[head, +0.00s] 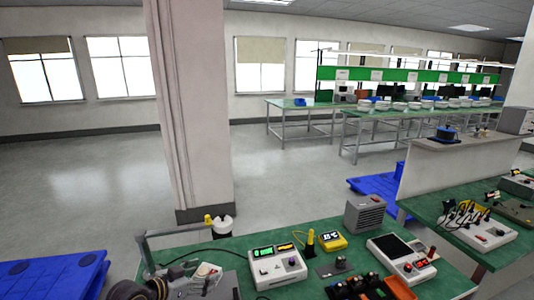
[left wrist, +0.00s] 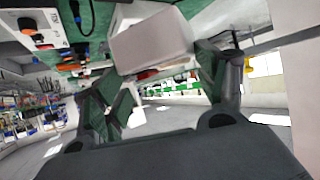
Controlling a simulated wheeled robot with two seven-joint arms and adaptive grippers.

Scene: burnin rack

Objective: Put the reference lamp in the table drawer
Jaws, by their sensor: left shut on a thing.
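My left gripper (head: 190,285) is at the lower left of the head view, over the near left part of the green table (head: 230,243). It is shut on a pale boxy thing (left wrist: 152,42), which shows between the fingers in the left wrist view. In the head view a whitish piece with a red mark (head: 208,269) shows at the gripper. I cannot tell for sure that it is the reference lamp. The table drawer is not recognisable in either view. My right gripper is not in view.
On the table are a white meter with a green display (head: 277,267), a yellow meter (head: 333,240), a grey vented box (head: 365,214) and a white instrument (head: 402,255). A metal bar (head: 180,231) and white round piece (head: 223,226) stand at the left end. A pillar (head: 190,110) rises behind.

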